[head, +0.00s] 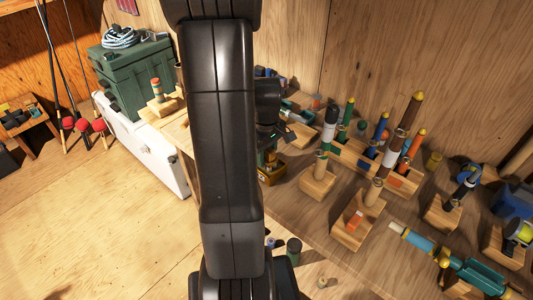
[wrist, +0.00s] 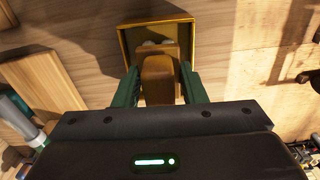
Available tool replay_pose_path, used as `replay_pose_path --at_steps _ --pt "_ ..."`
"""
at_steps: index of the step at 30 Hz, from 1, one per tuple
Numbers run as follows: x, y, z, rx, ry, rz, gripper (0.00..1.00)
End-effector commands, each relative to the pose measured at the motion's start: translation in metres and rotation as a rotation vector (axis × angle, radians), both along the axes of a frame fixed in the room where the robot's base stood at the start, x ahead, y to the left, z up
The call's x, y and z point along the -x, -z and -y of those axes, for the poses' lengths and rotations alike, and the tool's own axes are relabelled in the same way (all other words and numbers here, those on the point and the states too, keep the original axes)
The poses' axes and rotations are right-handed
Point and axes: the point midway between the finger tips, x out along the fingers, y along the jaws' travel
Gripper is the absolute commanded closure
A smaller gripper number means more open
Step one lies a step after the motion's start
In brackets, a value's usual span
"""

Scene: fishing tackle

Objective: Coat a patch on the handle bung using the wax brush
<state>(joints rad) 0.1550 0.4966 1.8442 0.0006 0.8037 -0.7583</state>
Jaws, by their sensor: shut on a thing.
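My gripper (wrist: 158,90) shows in the wrist view with its two green fingers shut on a brown wooden handle, which I take for the wax brush (wrist: 158,75). The brush end is over or inside a square yellow box (wrist: 128,42), with something pale beside it; I cannot tell whether it touches the bottom. In the head view the yellow box (head: 272,177) is on the bench just right of my arm, with the gripper partly hidden above it. Several banded rod handles stand in wooden blocks to the right; I cannot tell which part is the handle bung.
A green, white and black rod handle (head: 325,135) and a taller brown and white one (head: 393,150) stand close by. A teal tool (head: 450,262) lies front right. A green chest (head: 133,78) stands at left.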

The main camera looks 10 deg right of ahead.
Motion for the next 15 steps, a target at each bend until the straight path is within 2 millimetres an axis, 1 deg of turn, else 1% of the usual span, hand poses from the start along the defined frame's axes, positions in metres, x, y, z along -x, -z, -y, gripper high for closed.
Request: replay_pose_path --at_steps 3,15 --pt "-0.001 -0.012 0.0 0.001 0.0 0.003 0.81" --pt "-0.001 -0.045 0.0 0.001 0.0 0.003 0.81"
